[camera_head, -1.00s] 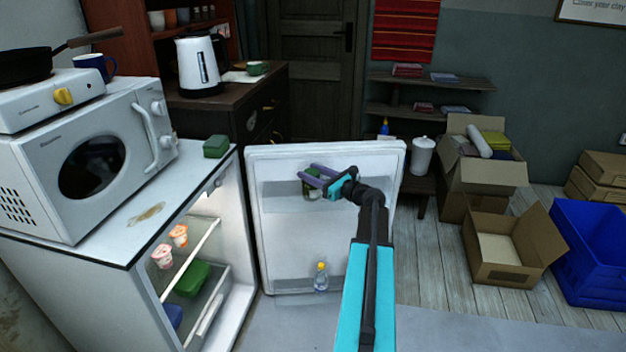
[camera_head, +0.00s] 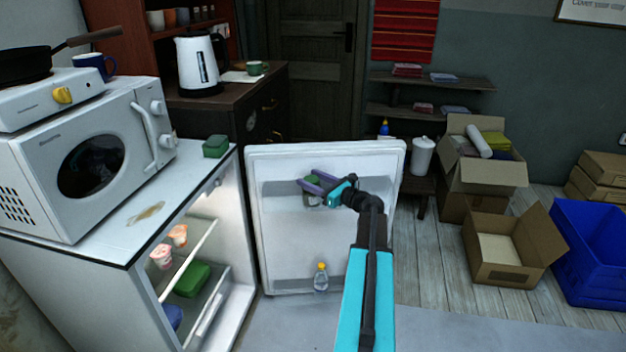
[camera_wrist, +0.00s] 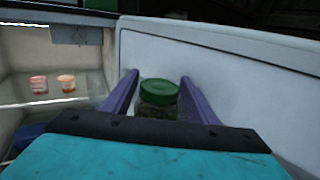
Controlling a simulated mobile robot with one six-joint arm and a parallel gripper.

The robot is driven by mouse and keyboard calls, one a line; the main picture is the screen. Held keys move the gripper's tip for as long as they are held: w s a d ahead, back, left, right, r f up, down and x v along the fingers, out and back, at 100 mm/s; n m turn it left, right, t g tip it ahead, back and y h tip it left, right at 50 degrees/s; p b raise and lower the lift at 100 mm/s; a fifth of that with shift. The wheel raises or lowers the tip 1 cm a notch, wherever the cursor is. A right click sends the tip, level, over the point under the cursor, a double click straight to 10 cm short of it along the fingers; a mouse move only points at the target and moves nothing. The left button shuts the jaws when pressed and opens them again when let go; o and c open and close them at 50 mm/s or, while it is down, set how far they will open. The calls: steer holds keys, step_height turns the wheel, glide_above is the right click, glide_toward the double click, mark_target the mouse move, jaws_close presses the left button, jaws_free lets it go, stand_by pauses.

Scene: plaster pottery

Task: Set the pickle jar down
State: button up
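The pickle jar, with a green lid (camera_head: 315,181) and a glass body, is at the upper shelf of the open fridge door. My gripper (camera_head: 311,180) is at the jar, with a purple finger on either side of it. In the wrist view the jar (camera_wrist: 158,98) stands upright between the fingers (camera_wrist: 160,77). Narrow gaps show between the jar and the fingers, so the gripper looks open around it. The jar's base is hidden in the wrist view, and its contact with the shelf is not clear.
The fridge door (camera_head: 285,225) stands open. A small yellow-capped bottle (camera_head: 321,278) is on its lower shelf. Inside the fridge are two yogurt cups (camera_head: 162,256) and a green container (camera_head: 192,279). Cardboard boxes (camera_head: 492,250) and a blue crate (camera_head: 598,250) stand on the floor at right.

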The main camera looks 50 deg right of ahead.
steer(key=shift+r, duration=0.15)
steer(key=s, duration=1.2)
steer(key=shift+d, duration=0.45)
steer(key=shift+s, duration=0.15)
